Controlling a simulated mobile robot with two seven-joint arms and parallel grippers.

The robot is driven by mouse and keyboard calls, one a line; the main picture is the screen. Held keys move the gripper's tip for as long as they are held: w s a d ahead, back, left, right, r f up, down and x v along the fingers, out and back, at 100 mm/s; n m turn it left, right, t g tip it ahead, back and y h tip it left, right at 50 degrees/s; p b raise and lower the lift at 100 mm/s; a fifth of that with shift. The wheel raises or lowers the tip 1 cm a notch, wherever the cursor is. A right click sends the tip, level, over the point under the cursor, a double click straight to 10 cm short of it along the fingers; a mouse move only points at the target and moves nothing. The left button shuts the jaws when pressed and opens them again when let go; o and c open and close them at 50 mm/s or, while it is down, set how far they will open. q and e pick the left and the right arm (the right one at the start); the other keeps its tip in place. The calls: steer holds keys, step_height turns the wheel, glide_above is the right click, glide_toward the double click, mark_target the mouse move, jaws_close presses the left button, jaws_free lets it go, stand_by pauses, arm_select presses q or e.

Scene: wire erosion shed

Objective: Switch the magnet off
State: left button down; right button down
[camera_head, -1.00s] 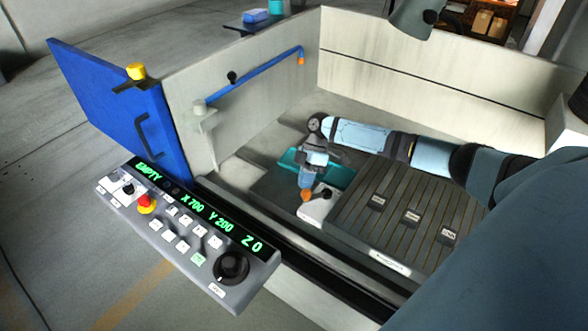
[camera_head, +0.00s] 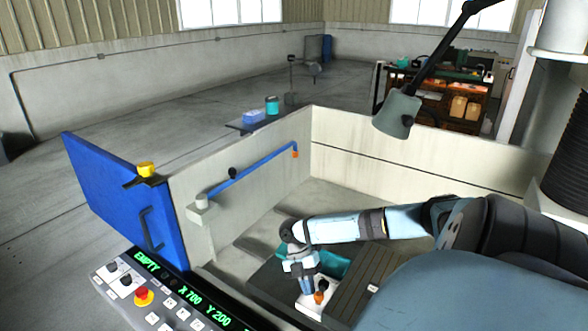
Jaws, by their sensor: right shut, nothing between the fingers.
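My right gripper (camera_head: 307,290) points down at this box, shut and empty. Its blue fingers are just left of the orange knob; I cannot tell whether they touch it. My left gripper is out of view.
A control panel (camera_head: 176,307) with a red stop button juts out at the front left, its display reading EMPTY. A blue door (camera_head: 120,200) stands open at the left. Pale walls (camera_head: 400,165) enclose the trough. A lamp (camera_head: 397,115) hangs over the back wall.

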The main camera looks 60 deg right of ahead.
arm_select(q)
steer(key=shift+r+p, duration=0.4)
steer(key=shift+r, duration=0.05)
arm_select(e)
steer(key=shift+s+n+g+h, duration=0.25)
steer(key=shift+s+n+h, duration=0.45)
steer(key=shift+n, duration=0.45)
steer(key=shift+s+n+g+h, duration=0.25)
steer(key=shift+s+n+h, duration=0.4)
steer(key=shift+n, duration=0.5)
steer(key=shift+a, duration=0.1)
